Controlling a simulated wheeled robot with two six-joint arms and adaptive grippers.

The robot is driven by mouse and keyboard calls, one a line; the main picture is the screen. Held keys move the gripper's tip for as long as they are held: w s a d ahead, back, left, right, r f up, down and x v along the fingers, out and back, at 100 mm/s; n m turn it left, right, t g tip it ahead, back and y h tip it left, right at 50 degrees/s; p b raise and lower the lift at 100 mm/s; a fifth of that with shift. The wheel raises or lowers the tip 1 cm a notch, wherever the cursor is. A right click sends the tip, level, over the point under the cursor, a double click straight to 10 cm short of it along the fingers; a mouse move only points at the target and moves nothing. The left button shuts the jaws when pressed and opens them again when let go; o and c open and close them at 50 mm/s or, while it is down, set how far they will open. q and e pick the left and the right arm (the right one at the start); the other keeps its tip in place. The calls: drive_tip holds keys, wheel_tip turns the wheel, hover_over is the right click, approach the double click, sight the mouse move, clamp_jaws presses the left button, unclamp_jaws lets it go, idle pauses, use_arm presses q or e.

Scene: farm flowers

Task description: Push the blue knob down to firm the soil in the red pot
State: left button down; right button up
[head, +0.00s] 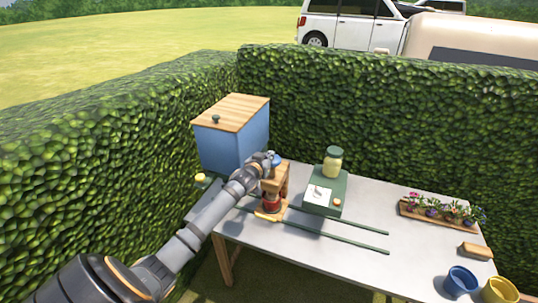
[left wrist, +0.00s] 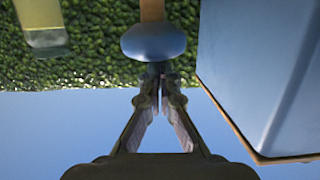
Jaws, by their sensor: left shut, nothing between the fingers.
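The blue knob (head: 275,157) tops a wooden press stand (head: 283,172) near the table's left end. The red pot (head: 271,200) sits within the stand, partly hidden by my arm. My left gripper (head: 266,160) is shut and empty, right at the knob. In the left wrist view, which is upside down, the fingertips (left wrist: 155,72) meet at the edge of the rounded blue knob (left wrist: 153,42), with a wooden shaft on its other side. I cannot tell whether they touch it. My right gripper is in neither view.
A blue box (head: 233,140) with a wooden lid stands behind the press. A green scale (head: 325,191) bearing a jar (head: 333,162) is to the right. Green rails (head: 340,237) run along the table. A flower tray (head: 440,212), brush and blue and yellow pots (head: 461,281) are farther right.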

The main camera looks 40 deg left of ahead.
use_arm(q)
drive_tip(key=shift+w, duration=0.1)
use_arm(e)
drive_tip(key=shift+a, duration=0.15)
